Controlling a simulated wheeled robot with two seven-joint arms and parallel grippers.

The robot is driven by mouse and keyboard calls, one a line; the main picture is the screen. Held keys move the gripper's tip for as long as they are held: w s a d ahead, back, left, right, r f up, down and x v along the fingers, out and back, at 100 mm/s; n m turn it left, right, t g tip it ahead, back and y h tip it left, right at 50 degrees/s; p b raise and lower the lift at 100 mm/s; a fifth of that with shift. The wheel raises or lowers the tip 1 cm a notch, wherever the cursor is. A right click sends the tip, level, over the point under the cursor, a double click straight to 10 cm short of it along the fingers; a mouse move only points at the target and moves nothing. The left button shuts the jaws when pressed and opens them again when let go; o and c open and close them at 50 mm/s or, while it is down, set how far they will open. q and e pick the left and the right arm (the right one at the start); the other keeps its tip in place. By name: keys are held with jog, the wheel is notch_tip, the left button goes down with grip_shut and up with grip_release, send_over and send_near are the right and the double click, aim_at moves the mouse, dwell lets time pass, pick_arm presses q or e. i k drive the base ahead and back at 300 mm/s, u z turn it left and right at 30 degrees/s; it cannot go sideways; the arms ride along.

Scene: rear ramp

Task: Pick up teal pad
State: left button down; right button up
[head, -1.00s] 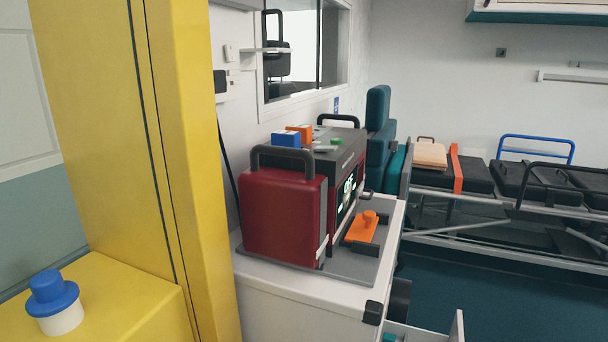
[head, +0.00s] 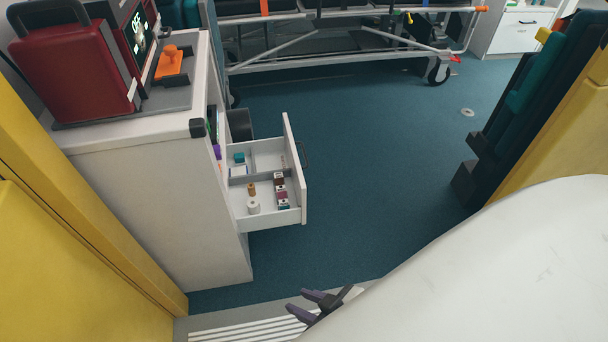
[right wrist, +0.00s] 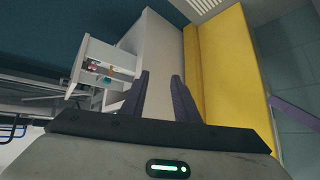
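A small teal pad (head: 239,158) lies in the back left compartment of the open white drawer (head: 262,220), seen small in the head view. The drawer also shows in the right wrist view (right wrist: 86,65), with small coloured items in it, too small to tell apart surely. My right gripper (head: 297,299) is at the bottom of the head view, well in front of the drawer and apart from it. In the right wrist view its two fingers (right wrist: 160,75) stand apart with nothing between them. My left gripper is not in view.
The drawer also holds an amber bottle (head: 251,190), a white roll (head: 253,207) and several small boxes (head: 280,190). Its white cabinet (head: 165,190) carries a red case (head: 75,65) and an orange item (head: 172,65). Yellow panels flank both sides.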

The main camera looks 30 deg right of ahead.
aim_at(241, 160)
jog(key=k, duration=0.65)
jog(key=z, duration=2)
jog(key=i, duration=1.35)
jog(key=u, duration=1.75)
